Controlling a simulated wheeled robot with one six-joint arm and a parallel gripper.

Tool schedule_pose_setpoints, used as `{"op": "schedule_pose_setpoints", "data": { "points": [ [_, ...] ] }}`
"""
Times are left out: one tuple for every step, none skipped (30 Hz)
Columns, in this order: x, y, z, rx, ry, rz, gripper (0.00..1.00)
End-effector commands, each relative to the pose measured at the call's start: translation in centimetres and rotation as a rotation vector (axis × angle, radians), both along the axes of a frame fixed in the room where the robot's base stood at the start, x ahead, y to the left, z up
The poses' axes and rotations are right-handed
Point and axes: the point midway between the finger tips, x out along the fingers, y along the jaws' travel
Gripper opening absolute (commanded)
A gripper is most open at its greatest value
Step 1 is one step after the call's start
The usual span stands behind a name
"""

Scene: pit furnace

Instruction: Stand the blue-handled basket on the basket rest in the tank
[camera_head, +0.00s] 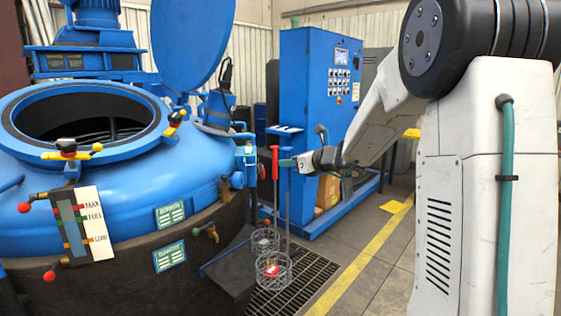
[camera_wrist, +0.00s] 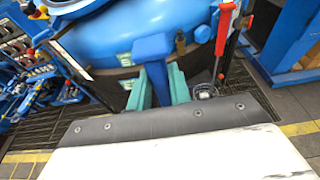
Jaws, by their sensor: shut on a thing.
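The blue-handled basket has a blue crossbar handle (camera_head: 285,129), a long thin rod and a round wire basket (camera_head: 272,272) with a glowing red piece inside. It hangs upright outside the tank, above the floor grating. My gripper (camera_head: 288,163) is shut on its handle; the wrist view shows the blue handle (camera_wrist: 152,48) between the teal fingers (camera_wrist: 159,88). The blue tank (camera_head: 150,185) stands at left with its round mouth (camera_head: 85,112) open. Dark bars show inside the mouth; I cannot tell whether they are the basket rest.
A red-handled basket (camera_head: 275,162) hangs close beside the held one, also in the wrist view (camera_wrist: 222,35). The raised blue lid (camera_head: 190,40) stands behind the mouth. Yellow-ended clamps (camera_head: 68,152) sit on its rim. A blue control cabinet (camera_head: 318,110) stands behind my gripper.

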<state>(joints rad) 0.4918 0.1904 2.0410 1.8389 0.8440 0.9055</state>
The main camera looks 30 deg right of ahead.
Motion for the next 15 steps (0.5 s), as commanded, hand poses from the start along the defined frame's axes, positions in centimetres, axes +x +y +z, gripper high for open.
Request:
{"op": "schedule_pose_setpoints", "data": {
  "points": [
    [-0.7,-0.3,0.3,0.000,-0.005,-0.002,0.00],
    [-1.1,-0.5,0.4,0.000,-0.005,-0.002,0.00],
    [-1.6,-0.7,0.4,0.000,-0.005,-0.002,0.00],
    [-2.0,-0.8,0.4,-0.001,-0.005,-0.001,0.00],
    [-2.4,-0.9,0.4,0.000,-0.004,-0.002,0.00],
    [-2.9,-1.1,0.5,0.000,-0.004,-0.003,0.00],
    [-3.3,-1.2,0.5,0.001,-0.005,-0.002,0.00],
    [-3.7,-1.4,0.5,0.000,-0.005,-0.002,0.00],
    [-4.2,-1.6,0.6,0.000,-0.004,-0.002,0.00],
    [-4.5,-1.7,0.6,0.000,-0.004,-0.002,0.00],
    [-4.9,-1.9,0.6,0.000,-0.004,-0.003,0.00],
    [-5.4,-2.0,0.6,0.000,-0.004,-0.002,0.00],
    [-5.7,-2.1,0.7,0.001,-0.005,-0.001,0.00],
    [-6.0,-2.2,0.7,0.000,-0.005,-0.002,0.00],
    [-6.4,-2.4,0.7,0.000,-0.004,-0.002,0.00]
  ]
}}
